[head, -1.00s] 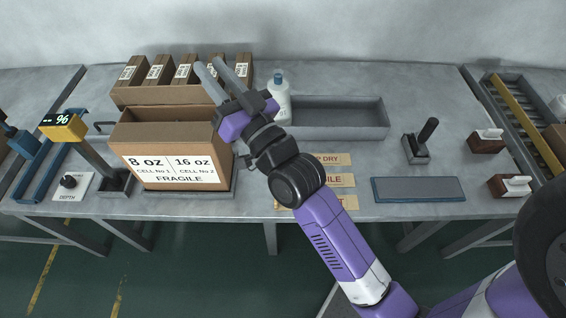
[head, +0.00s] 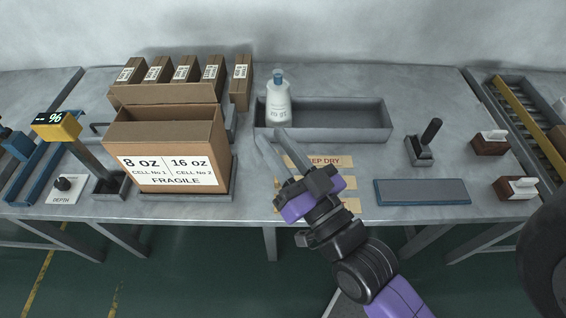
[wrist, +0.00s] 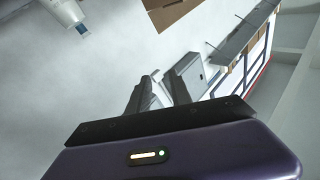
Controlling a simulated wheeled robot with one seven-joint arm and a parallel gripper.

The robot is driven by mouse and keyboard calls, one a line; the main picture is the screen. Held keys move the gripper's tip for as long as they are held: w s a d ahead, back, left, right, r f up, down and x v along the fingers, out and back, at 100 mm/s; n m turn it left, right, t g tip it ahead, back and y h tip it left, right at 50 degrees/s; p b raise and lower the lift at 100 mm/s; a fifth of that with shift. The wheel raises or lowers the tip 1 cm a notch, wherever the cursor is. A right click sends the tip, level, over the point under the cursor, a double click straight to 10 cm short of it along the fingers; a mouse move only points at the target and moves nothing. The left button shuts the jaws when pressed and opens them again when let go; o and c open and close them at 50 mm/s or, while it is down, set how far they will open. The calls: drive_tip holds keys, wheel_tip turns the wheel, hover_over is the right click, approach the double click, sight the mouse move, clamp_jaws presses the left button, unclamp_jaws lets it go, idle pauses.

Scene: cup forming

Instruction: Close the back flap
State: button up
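The open cardboard box (head: 176,168) stands at the left of the bench in the head view, with a white label reading 8 oz, 16 oz and FRAGILE on its front. A brown panel that looks like its back flap (head: 165,112) stands up along the rear edge. The open top shows behind the front edge. My gripper (head: 269,137) is to the right of the box, apart from it, with its two fingers spread and nothing between them. The fingers also show in the wrist view (wrist: 163,82).
A row of small barcoded boxes (head: 183,73) stands behind the box. Label cards (head: 335,162) lie under my gripper. A post with a yellow display (head: 57,127) is left of the box.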

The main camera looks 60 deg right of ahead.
drive_tip(key=shift+s+a+f+g, duration=0.25)
drive_tip(key=shift+s+f, duration=0.25)
drive_tip(key=shift+f, duration=0.25)
drive_tip(key=shift+s+a+f+g, duration=0.25)
drive_tip(key=shift+s+f, duration=0.25)
drive_tip(key=shift+f, duration=0.2)
